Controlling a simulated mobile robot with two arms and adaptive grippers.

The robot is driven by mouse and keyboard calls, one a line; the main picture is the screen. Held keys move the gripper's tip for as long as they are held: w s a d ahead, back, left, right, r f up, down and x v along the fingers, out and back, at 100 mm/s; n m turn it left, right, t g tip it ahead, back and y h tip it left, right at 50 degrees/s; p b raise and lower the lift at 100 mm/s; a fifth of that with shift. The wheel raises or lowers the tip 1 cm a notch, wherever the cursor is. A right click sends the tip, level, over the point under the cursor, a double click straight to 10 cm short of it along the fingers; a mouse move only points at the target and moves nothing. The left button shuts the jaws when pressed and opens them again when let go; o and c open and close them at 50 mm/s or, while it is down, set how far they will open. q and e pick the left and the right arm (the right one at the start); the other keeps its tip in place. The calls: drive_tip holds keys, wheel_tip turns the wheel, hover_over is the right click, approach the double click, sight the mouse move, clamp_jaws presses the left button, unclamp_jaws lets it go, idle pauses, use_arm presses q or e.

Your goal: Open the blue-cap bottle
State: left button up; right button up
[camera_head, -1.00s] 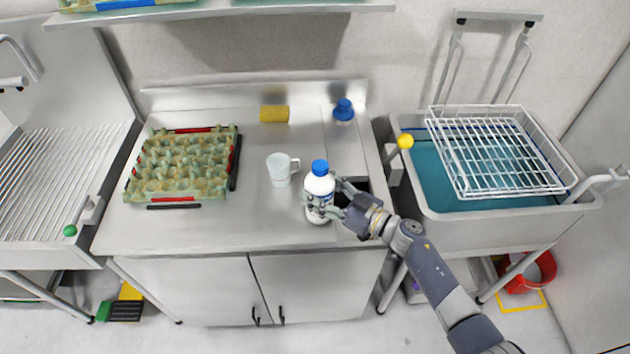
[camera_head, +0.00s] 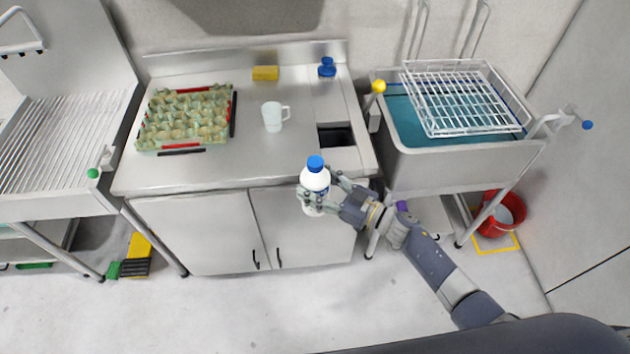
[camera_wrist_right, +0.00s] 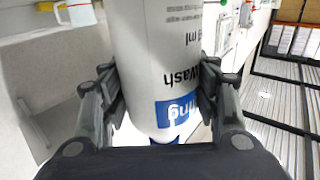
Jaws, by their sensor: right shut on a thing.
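The white bottle (camera_head: 314,180) with a blue cap (camera_head: 315,162) is upright in front of the steel counter's front edge, off the countertop. The cap sits on its top. My right gripper (camera_head: 316,197) is shut on the bottle's body from the right. In the right wrist view the white bottle (camera_wrist_right: 160,60) fills the space between the fingers of my right gripper (camera_wrist_right: 160,100), with printed text and a blue label patch showing. My left gripper is not in view.
The steel counter (camera_head: 255,150) holds an egg tray stack (camera_head: 185,118), a white mug (camera_head: 272,117), a yellow sponge (camera_head: 265,73) and a blue-capped item (camera_head: 327,68). A square opening (camera_head: 336,135) is at its right. A sink with a wire rack (camera_head: 465,100) stands right. Floor in front is clear.

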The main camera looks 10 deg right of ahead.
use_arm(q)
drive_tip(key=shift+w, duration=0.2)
use_arm(e)
drive_tip(key=shift+w, duration=0.15)
drive_tip(key=o, duration=0.6)
drive_tip(key=c, duration=0.7)
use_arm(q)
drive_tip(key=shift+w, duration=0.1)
use_arm(e)
drive_tip(key=shift+o, duration=0.2)
